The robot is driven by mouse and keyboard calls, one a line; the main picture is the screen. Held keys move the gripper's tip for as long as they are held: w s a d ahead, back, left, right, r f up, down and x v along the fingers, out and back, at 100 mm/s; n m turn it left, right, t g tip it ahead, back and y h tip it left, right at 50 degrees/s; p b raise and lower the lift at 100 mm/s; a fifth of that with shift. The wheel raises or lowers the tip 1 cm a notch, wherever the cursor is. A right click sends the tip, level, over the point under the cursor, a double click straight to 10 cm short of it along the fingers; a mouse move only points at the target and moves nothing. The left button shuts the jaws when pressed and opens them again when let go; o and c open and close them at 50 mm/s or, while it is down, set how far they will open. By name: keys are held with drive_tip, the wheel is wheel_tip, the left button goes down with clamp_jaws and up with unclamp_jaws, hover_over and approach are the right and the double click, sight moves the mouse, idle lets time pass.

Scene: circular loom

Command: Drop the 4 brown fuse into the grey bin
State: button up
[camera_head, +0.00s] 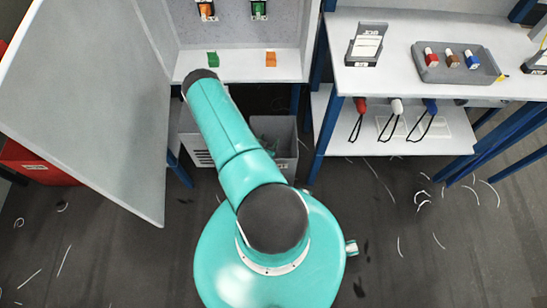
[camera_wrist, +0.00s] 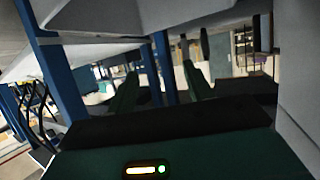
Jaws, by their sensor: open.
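A brown fuse (camera_head: 452,61) stands in a shallow grey tray (camera_head: 488,76) on the right-hand bench, between a red fuse (camera_head: 431,58) and a blue fuse (camera_head: 471,60). A grey bin (camera_head: 287,163) stands on the floor under the cabinet shelf, partly hidden behind my arm, with something dark green in it. My gripper (camera_wrist: 160,72) shows in the wrist view as two dark green fingers, apart and with nothing between them. In the head view it is hidden, and my arm reaches toward the cabinet, well left of the tray.
A second, slotted grey container (camera_head: 198,150) stands left of the bin. An open cabinet door (camera_head: 95,100) fills the left side. A green piece (camera_head: 212,59) and an orange piece (camera_head: 270,59) lie on the cabinet shelf. Blue posts (camera_head: 319,120) stand between cabinet and bench.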

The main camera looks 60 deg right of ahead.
drive_tip(key=v, duration=0.7)
drive_tip(key=shift+a+r, duration=0.15)
idle(0.3)
